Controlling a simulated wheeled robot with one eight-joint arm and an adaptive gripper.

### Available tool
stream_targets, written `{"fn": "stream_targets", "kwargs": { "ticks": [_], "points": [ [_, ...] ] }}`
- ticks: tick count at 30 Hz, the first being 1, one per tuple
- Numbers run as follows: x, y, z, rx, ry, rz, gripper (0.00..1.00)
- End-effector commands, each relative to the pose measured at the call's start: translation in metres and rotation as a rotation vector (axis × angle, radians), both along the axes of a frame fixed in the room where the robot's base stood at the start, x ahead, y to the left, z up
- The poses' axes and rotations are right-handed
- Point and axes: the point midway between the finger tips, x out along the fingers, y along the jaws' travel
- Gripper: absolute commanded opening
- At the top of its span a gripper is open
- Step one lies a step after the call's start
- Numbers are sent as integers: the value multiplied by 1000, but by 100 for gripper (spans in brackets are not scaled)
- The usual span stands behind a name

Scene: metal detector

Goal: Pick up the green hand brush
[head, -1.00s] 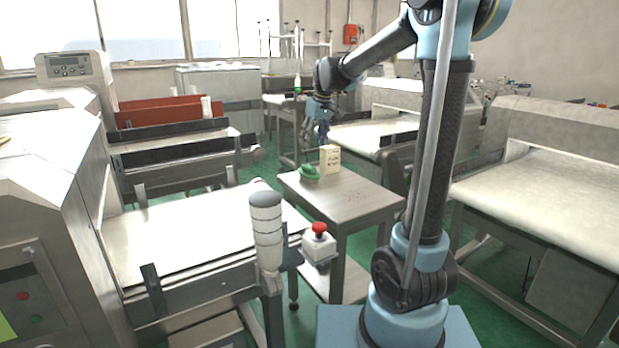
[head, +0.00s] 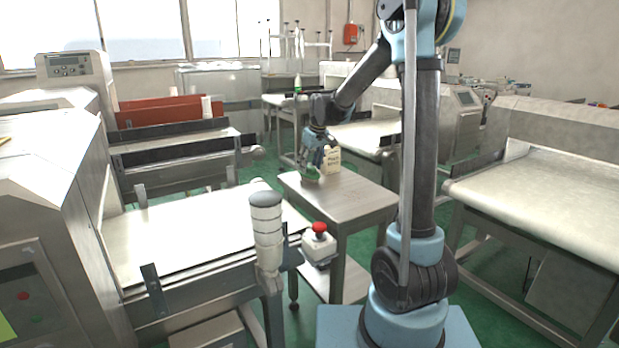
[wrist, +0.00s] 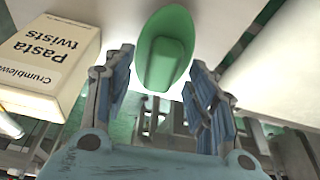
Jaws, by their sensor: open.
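The green hand brush (head: 310,173) lies on the small metal table (head: 350,201), near its far left corner. In the wrist view the green hand brush (wrist: 166,50) sits just beyond and between my fingertips, its rounded outline pointing down into the gap. My gripper (wrist: 158,85) is open, one blue-padded finger on each side of the brush. I cannot tell whether either finger touches it. In the head view my gripper (head: 315,160) is low over the brush and partly hides it.
A pasta twists box (wrist: 47,65) stands beside the brush, close to my left finger; it also shows in the head view (head: 332,159). The near part of the tabletop is clear. A conveyor with a red emergency button (head: 319,228) stands to the left.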

Motion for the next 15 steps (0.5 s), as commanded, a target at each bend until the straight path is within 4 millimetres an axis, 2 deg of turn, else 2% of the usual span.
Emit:
{"fn": "stream_targets", "kwargs": {
  "ticks": [9,15],
  "points": [
    [1,1,-4,0,0,0,52],
    [1,1,-4,0,0,0,6]
  ]
}}
